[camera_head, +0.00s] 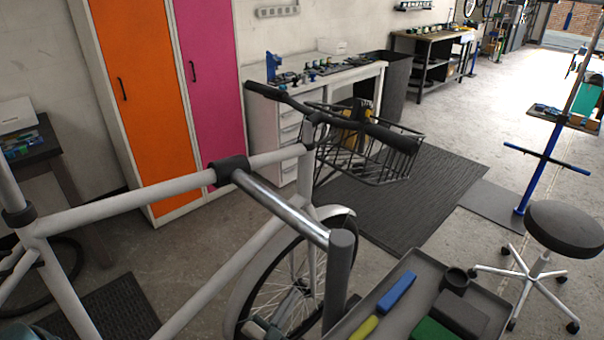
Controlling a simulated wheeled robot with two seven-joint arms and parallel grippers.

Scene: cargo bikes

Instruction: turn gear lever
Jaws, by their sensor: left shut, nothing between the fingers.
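The white bicycle frame (125,208) hangs in a dark clamp (230,169) on a metal arm. Its handlebar (345,122) is at upper centre, with dark grips at both ends. The gear lever is too small to tell apart from the other dark parts on the bar. My left gripper (292,300) appears low in the view, partly cut off by the lower edge, beside the front wheel (262,268). It is shut and empty, well below and apart from the handlebar. My right gripper is not in view.
A wire basket (390,165) sits at the handlebar. A grey stand post (341,265) rises by the wheel. A tool tray (480,300) is at lower right, near a black stool (553,228). A white workbench (285,130) stands behind. The floor at right is partly clear.

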